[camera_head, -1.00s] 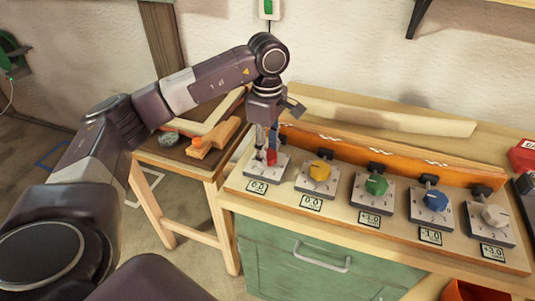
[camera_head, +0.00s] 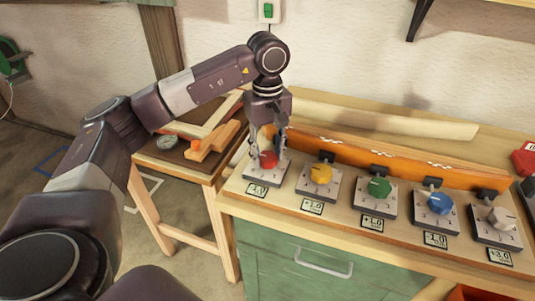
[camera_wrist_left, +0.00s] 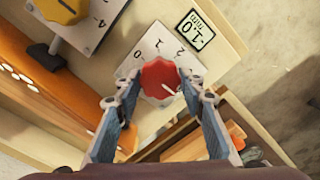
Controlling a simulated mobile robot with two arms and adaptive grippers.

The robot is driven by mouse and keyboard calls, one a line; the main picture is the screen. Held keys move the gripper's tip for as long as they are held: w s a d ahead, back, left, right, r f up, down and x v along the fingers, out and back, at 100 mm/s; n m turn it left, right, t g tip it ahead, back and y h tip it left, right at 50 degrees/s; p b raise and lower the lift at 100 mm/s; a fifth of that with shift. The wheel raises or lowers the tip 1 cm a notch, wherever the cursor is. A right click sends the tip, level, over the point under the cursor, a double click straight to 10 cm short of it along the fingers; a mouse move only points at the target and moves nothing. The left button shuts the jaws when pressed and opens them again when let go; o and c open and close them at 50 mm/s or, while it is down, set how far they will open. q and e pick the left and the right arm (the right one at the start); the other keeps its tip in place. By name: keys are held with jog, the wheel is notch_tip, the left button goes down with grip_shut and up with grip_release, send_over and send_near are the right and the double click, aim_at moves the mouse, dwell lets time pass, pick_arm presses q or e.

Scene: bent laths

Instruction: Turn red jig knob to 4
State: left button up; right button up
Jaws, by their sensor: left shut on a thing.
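The red knob (camera_head: 268,160) sits on the leftmost dial plate of the row in the head view. My left gripper (camera_head: 267,153) points down over it, one finger on each side, shut on the knob. In the left wrist view the red knob (camera_wrist_left: 160,80) lies between the fingertips of the left gripper (camera_wrist_left: 157,98). A pale mark on the knob points toward the lower right of that picture, near the right finger. Scale figures 0, 1 and 2 show; the scale near the right finger is partly hidden. The label (camera_wrist_left: 194,28) beside it reads -1.0. My right gripper is not in view.
Yellow (camera_head: 320,173), green (camera_head: 379,187), blue (camera_head: 440,203) and white (camera_head: 502,218) knobs stand to the right on the same bench. An orange rail (camera_head: 400,163) runs behind them. A low side table (camera_head: 170,155) with wooden pieces stands left.

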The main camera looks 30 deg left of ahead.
aim_at(268, 156)
pick_arm(q)
jog(key=shift+w+r, duration=0.1)
jog(key=shift+r, duration=0.05)
dwell(0.3)
jog(key=o, duration=1.2)
jog(key=shift+c, duration=0.2)
notch_tip(268, 156, up, 12)
